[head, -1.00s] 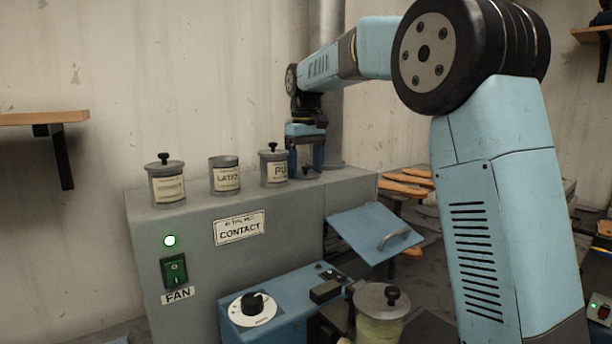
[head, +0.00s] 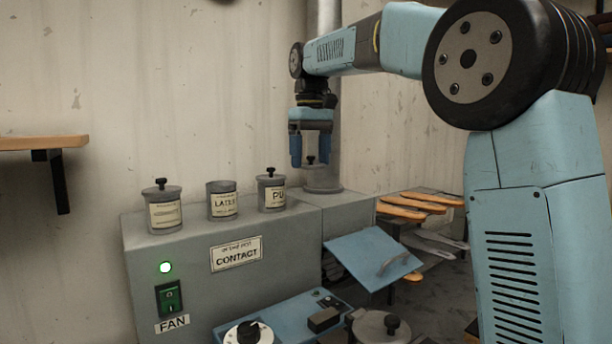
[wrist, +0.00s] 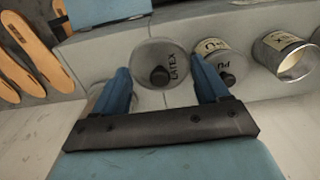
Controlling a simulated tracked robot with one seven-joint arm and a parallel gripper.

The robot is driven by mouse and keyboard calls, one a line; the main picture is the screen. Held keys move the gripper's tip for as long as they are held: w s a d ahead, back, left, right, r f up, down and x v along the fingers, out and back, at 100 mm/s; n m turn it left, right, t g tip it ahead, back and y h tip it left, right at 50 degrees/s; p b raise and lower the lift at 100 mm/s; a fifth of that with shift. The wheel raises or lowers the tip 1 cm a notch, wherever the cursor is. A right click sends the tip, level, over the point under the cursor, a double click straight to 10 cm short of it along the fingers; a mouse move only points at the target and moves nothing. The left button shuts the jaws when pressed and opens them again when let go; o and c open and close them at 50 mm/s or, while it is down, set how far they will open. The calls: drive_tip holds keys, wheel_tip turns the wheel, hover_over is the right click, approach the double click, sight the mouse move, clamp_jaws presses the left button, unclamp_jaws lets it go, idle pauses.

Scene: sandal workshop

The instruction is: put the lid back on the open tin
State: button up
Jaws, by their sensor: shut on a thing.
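The open tin labelled LATEX (head: 223,201) stands upright on the grey cabinet, between two lidded tins. In the wrist view its mouth (wrist: 290,57) is open at the right, with pale contents inside. My gripper (head: 310,164) is shut on the lid (wrist: 147,55), a grey disc marked LATEX with a dark knob (wrist: 160,77). The fingers are at either side of the lid; their exact contact is hard to see.
The lidded PU tin (head: 272,192) stands between the open tin and my gripper. Another lidded tin (head: 164,210) stands at the left. A vertical pipe (head: 325,20) rises close behind my gripper. Sandal soles (head: 412,203) lie at the right.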

drive_tip(key=s+d+r, duration=0.2)
drive_tip(key=s+r, duration=0.1)
drive_tip(key=s, duration=0.4)
drive_tip(key=a+r+n, duration=0.2)
drive_tip(key=a+n, duration=1.5)
drive_tip(key=a, duration=0.4)
wheel_tip(320, 180, down, 6)
drive_tip(key=shift+s+f, duration=0.25)
drive_tip(key=shift+s+f, duration=0.1)
drive_tip(key=shift+f, duration=0.05)
idle(2.2)
drive_tip(key=o, duration=1)
